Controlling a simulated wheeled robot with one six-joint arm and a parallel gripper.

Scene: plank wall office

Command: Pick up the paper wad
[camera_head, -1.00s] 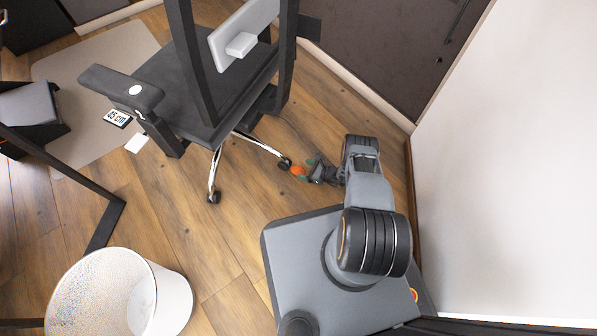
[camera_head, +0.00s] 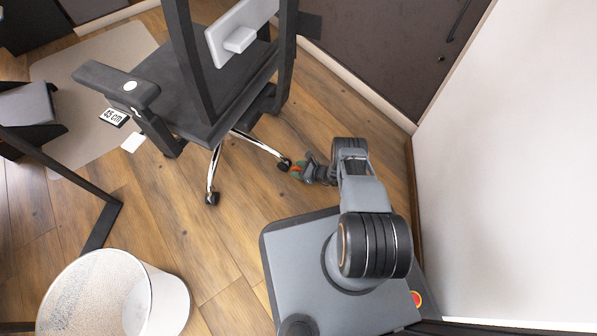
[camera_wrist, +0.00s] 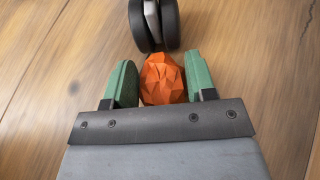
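The paper wad is an orange, faceted ball (camera_wrist: 162,80) on the wood floor. It lies between the two green fingers of my gripper (camera_wrist: 160,82) in the wrist view. The fingers stand apart, one on each side, with a narrow gap at the left finger and the right finger very near the wad. In the head view my gripper (camera_head: 297,169) is low at the floor by a chair caster, and only a bit of the orange wad (camera_head: 294,167) shows there.
A chair caster (camera_wrist: 154,22) stands just beyond the wad, almost touching it. The black office chair (camera_head: 205,110) is above and left. A white waste bin (camera_head: 165,300) stands at lower left. A dark cabinet (camera_head: 390,50) and a pale wall (camera_head: 520,180) bound the right side.

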